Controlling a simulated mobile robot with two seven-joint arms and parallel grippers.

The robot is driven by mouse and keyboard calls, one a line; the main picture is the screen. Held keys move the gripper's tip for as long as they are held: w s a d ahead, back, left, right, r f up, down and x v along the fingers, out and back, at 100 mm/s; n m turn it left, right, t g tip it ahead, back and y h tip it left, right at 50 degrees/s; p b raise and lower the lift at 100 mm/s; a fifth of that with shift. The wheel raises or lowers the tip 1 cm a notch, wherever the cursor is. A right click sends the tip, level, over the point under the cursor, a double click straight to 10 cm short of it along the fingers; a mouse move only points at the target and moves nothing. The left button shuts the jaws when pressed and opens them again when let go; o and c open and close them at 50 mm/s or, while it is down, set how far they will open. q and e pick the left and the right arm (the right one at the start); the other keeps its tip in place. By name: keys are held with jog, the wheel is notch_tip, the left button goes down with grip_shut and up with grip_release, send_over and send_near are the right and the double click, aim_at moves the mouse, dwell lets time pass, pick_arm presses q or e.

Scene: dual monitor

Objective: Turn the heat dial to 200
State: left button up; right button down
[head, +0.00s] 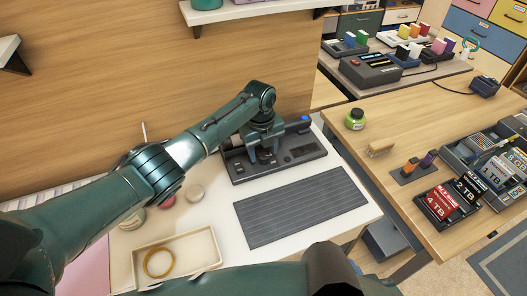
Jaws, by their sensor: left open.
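A dark grey device (303,152) with small controls and a blue spot at its right end sits on the white desk (355,220), near the wall. My left gripper (263,157) reaches down over the left-middle part of this device, with its fingers apart. The fingers are at or just above the device's top; I cannot tell whether they touch it. A heat dial and its numbers cannot be made out; the gripper may cover it. My right gripper is not in view.
A dark slatted mat (300,207) lies in front of the device. A cream tray (205,247) with a yellow ring (159,262) is at the desk's front left. A wooden table (400,200) with drives and a green jar (355,119) stands right.

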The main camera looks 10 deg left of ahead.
aim_at(261, 156)
pick_arm(q)
notch_tip(261, 156, up, 12)
jog(key=shift+s+a, duration=0.15)
jog(key=shift+a, duration=0.1)
dwell(0.5)
